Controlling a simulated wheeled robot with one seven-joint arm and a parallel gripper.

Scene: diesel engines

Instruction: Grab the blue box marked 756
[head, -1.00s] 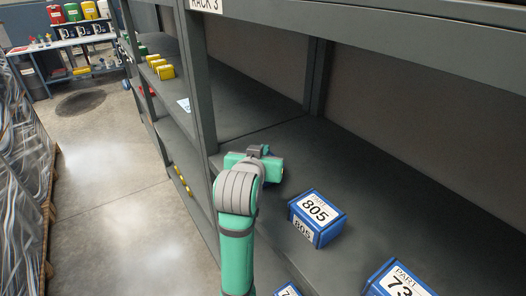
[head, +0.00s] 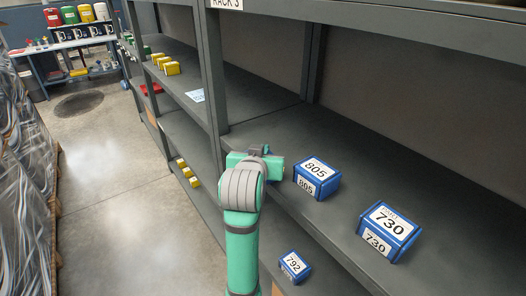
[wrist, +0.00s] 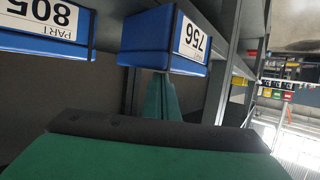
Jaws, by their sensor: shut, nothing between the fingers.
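The blue box marked 756 (wrist: 150,38) shows upside down in the upper middle of the wrist view, with its white label on its right face. I cannot make it out in the head view. My gripper (wrist: 159,80) points toward this box in the wrist view, its teal fingers closed together and empty. The fingertips end at the box's lower picture edge; I cannot tell whether they touch it. In the head view my wrist (head: 262,165) is at the shelf's front edge, left of the 805 box.
A blue box marked 805 (head: 316,178) lies just right of my wrist; it also shows in the wrist view (wrist: 40,42). A 730 box (head: 388,232) is farther right, and a 792 box (head: 294,266) is lower down. A rack upright (head: 212,70) stands left. The aisle floor (head: 110,190) is clear.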

